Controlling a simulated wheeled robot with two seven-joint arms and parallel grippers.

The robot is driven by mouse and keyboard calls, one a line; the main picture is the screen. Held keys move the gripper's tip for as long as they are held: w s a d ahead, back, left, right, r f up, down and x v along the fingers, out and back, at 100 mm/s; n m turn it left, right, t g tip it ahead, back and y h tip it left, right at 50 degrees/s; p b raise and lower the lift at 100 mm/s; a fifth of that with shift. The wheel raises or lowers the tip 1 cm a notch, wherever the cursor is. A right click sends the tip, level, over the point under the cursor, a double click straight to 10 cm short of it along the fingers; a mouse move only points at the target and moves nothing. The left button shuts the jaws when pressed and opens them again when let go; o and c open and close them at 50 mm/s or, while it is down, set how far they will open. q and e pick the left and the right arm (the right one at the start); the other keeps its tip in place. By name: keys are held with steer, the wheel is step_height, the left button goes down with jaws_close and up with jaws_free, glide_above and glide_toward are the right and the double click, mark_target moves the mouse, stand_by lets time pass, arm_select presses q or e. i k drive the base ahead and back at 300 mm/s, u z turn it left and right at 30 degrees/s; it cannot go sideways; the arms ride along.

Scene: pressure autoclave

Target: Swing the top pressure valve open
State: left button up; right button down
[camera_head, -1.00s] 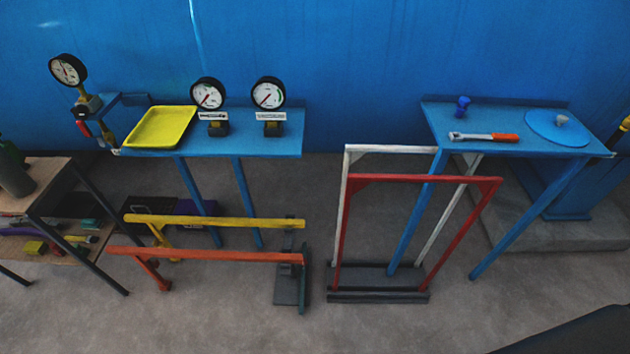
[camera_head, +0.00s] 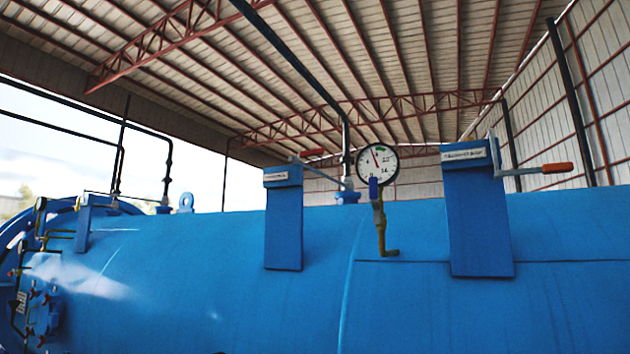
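The blue autoclave tank (camera_head: 200,270) fills the lower part of the head view. A round white pressure gauge (camera_head: 377,163) stands on top of it on a brass-coloured pipe (camera_head: 380,225). A blue bracket (camera_head: 283,225) to its left has a label and a grey lever (camera_head: 322,173), with a red handle (camera_head: 312,152) close by. A wider blue bracket (camera_head: 479,225) to its right has a label and a crank with an orange handle (camera_head: 557,168) pointing right. The labels are too small to read, so I cannot tell which part is the top pressure valve. Neither gripper shows.
The round end of the tank, with pipes and small red-handled fittings (camera_head: 40,310), is at the far left. A dark vertical pipe (camera_head: 346,150) rises behind the gauge towards the roof (camera_head: 300,60). No floor shows.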

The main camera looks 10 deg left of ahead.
mark_target(320, 152)
steer(key=u, duration=1.75)
steer(key=i, duration=1.05)
steer(key=z, duration=2.85)
